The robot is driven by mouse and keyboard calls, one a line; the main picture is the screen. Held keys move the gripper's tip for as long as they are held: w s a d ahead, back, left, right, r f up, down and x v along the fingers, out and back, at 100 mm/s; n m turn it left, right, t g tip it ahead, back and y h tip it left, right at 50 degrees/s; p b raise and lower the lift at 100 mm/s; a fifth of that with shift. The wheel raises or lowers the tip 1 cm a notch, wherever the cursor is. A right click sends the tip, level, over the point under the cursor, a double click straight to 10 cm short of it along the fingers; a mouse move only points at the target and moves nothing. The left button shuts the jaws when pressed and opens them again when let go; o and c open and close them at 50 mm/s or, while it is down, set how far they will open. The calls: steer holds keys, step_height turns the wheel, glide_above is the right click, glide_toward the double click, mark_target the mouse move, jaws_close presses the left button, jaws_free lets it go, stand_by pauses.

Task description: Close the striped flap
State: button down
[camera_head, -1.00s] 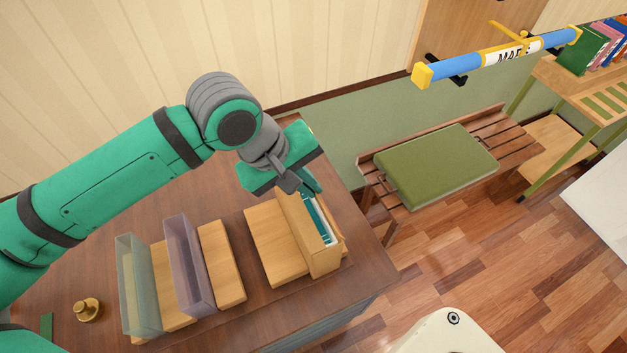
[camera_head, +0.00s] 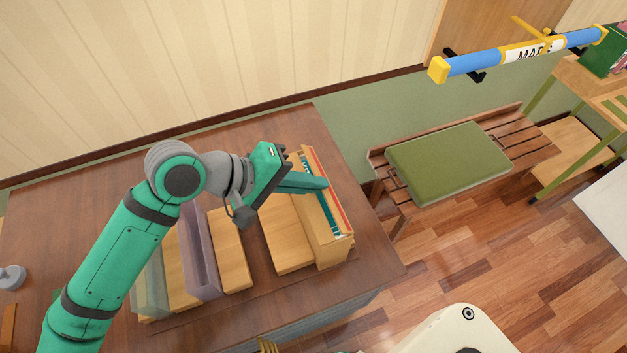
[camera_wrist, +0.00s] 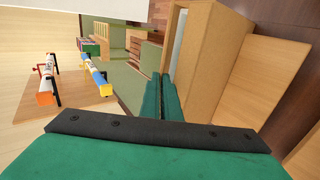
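A light wooden file box (camera_head: 332,252) stands near the right end of the dark table in the head view. Teal and white folders (camera_head: 327,208) show in its open top. A panel with a red stripe (camera_head: 331,190) rises along the box's right edge; I take it for the striped flap. My gripper (camera_head: 322,184) reaches over the box from the left. Its fingers are together, tips close to the panel's inner side; contact cannot be told. In the wrist view the two teal fingers (camera_wrist: 161,98) lie side by side, with nothing seen between them, beside the wooden box (camera_wrist: 205,55).
A purple bin (camera_head: 203,270) and a clear bin (camera_head: 150,290) stand left of the box on the table (camera_head: 290,125). A bench with a green cushion (camera_head: 448,162) is at right. A blue and yellow bar (camera_head: 490,62) is mounted above it.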

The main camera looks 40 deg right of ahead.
steer(key=shift+w, duration=0.1)
stand_by(0.3)
steer(key=c, duration=2)
jaws_free()
steer(key=shift+a, duration=0.1)
steer(key=shift+s+f, duration=0.1)
steer(key=shift+s, duration=0.1)
